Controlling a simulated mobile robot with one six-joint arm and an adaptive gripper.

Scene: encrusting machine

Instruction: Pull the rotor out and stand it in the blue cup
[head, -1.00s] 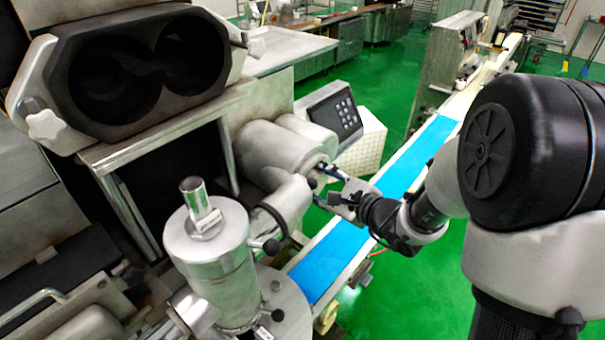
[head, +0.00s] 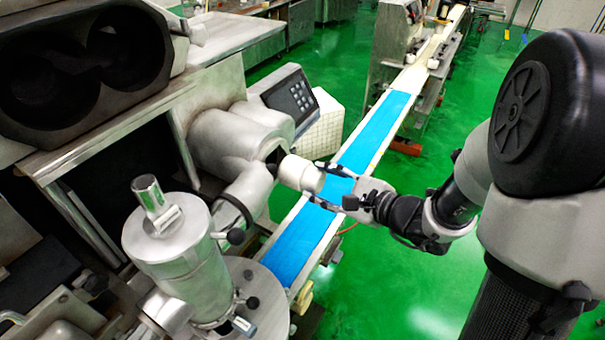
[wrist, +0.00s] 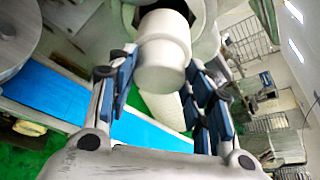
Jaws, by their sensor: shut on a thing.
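The rotor (head: 300,174) is a pale, thick, rounded cylinder lying roughly level at the mouth of the machine's metal housing (head: 226,140). My gripper (head: 320,184) is shut on its outer end, with a finger on each side. In the wrist view the rotor (wrist: 163,52) shows between the blue-padded fingers (wrist: 163,92), in front of the dark round bore. Most of its length is outside the bore; I cannot tell whether its inner end is clear. I see no blue cup in either view.
A blue conveyor belt (head: 305,238) runs below my gripper towards the back. A steel cylinder unit (head: 168,245) with knobs stands at front left. A keypad panel (head: 290,97) stands behind the housing. Green floor (head: 400,275) is open to the right.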

